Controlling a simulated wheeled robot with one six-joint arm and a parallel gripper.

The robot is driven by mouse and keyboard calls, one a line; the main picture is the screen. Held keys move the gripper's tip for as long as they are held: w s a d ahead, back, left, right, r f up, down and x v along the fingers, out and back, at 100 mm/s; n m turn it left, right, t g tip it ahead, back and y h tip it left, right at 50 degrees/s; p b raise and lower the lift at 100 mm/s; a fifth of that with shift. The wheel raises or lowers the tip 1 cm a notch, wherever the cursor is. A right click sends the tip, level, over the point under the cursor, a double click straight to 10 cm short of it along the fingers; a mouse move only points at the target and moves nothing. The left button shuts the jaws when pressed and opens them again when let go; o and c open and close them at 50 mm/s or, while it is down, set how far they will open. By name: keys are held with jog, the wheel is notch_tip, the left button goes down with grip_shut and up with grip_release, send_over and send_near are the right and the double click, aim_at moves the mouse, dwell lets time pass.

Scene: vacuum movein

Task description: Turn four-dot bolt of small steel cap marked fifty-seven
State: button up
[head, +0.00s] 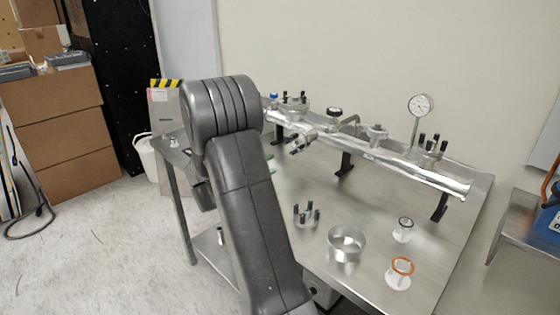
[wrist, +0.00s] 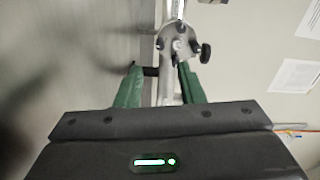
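The number fifty-seven and the four-dot mark are not readable in either view, so I cannot tell which part is the marked cap. In the head view, one small steel piece with upright black bolts (head: 306,218) sits on the table. Bolted steel caps also stand on the tube's left end (head: 295,108) and right end (head: 431,152). My gripper (wrist: 158,78) shows two green fingers, apart, with nothing clearly held between them. Beyond the fingertips is a round metal fitting (wrist: 177,42) with dark knobs. In the head view my arm hides most of the gripper.
A long steel tube (head: 400,162) runs on black supports along the back of the steel table (head: 350,200), with a dial gauge (head: 421,105). Cardboard boxes (head: 60,130) are left.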

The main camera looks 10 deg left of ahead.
aim_at(291, 154)
jog(key=v, duration=0.5)
jog(key=shift+s+a, duration=0.15)
jog(key=shift+s, duration=0.1)
jog(key=x, duration=1.4)
